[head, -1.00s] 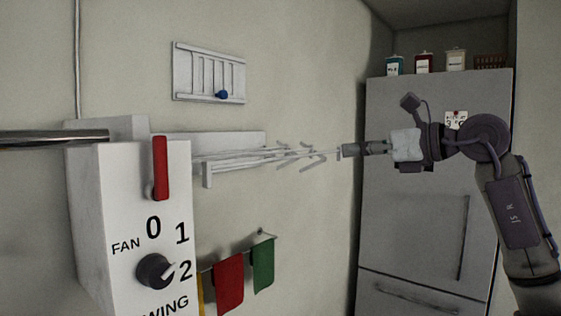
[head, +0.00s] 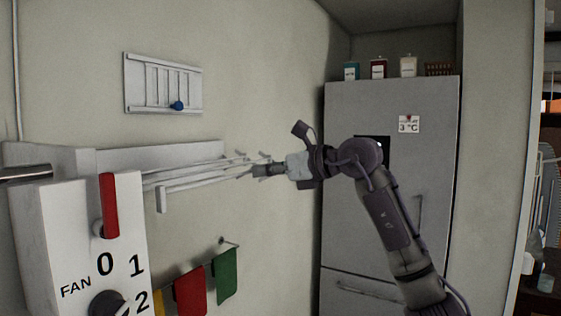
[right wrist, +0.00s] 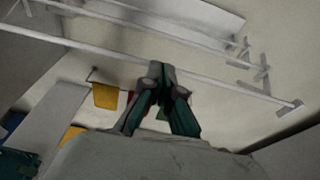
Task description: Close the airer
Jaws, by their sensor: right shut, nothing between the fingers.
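The airer (head: 195,178) is a white wall-mounted rack with long thin rails and crossed folding arms. Its white back plate (head: 185,153) is on the left wall, and the rails still stand out from it. My right gripper (head: 256,170) is shut at the outer end of the airer. In the right wrist view the shut fingertips (right wrist: 161,72) are at the airer's long front rail (right wrist: 205,78), with nothing between them. I cannot tell whether they touch the rail. The folding arms (right wrist: 258,66) show to the right there. My left gripper is out of view.
A white fan switch box (head: 75,245) with a red lever (head: 109,205) is close at the lower left. Coloured cloths, including a red one (head: 190,291), hang below the airer. A grey fridge (head: 380,220) stands behind my right arm.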

